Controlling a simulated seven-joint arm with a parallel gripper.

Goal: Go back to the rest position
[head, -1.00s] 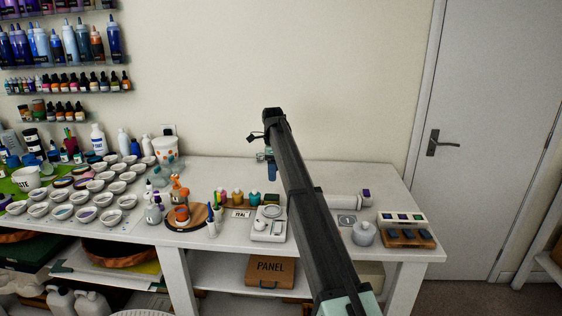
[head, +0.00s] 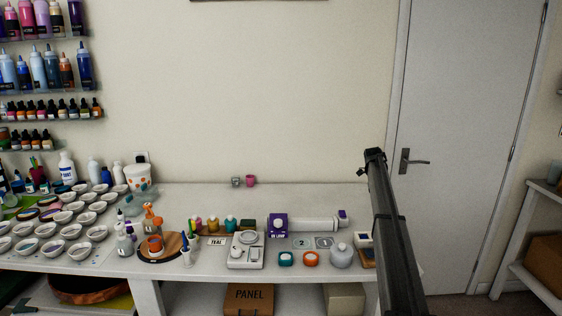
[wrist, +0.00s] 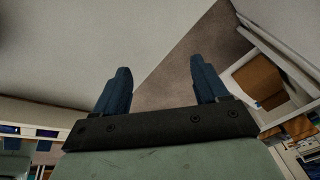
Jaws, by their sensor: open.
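My gripper (wrist: 158,80) shows in the wrist view with its two blue fingers spread apart and nothing between them. It is held up in the air, with wall and floor behind it. In the head view my dark arm rises at the right, in front of the table's right end and the door. The gripper's fingers cannot be made out there. The arm is clear of the wall things and covers part of a small rack at the table's right end.
The white table (head: 320,198) holds a scale (head: 245,252), a purple device (head: 277,224), a grey jar (head: 341,257), two small paint pots and many white cups at left. A door (head: 450,130) stands at right, a shelf (head: 530,235) beyond it. The table's back middle is mostly clear.

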